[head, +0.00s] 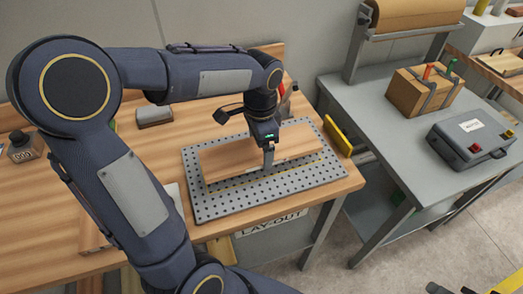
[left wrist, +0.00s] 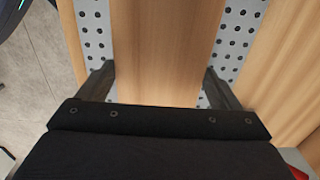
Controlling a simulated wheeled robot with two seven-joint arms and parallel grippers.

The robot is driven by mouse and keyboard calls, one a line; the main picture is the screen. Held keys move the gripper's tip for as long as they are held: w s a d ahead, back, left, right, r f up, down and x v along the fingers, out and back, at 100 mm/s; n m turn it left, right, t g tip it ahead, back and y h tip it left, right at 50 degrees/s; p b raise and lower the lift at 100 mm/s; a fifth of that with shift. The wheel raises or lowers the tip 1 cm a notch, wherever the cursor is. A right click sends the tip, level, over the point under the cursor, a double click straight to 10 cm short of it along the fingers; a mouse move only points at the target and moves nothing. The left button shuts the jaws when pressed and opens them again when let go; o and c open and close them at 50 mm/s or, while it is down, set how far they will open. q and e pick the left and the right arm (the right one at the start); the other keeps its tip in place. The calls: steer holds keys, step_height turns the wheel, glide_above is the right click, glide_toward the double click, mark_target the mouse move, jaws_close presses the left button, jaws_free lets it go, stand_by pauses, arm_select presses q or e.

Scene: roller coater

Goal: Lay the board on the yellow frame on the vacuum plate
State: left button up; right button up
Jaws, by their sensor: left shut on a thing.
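The board (head: 225,158) is a light brown wooden panel over the grey perforated vacuum plate (head: 205,206). A thin yellow line of the frame (head: 250,180) shows along the board's near side; the rest is hidden under the board. In the left wrist view the board (left wrist: 165,45) runs between the two fingers, with the holed plate (left wrist: 97,30) on both sides. I cannot tell whether the board touches the frame. My right gripper is not in view.
A yellow bar (head: 337,137) stands at the plate's right edge. A grey block (head: 154,117) lies on the wooden bench behind my arm. To the right, a grey table holds a cardboard box (head: 425,92) and a dark case (head: 470,140). A floor gap separates bench and table.

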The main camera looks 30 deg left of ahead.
mark_target(262, 153)
arm_select(q)
steer(key=shift+w+f, duration=0.2)
steer(key=shift+w+a+f, duration=0.1)
steer(key=shift+w+f, duration=0.05)
steer(key=shift+f, duration=0.85)
steer(key=shift+w+f, duration=0.15)
steer(key=shift+f, duration=0.8)
steer(key=shift+f, duration=0.15)
steer(key=o, duration=1)
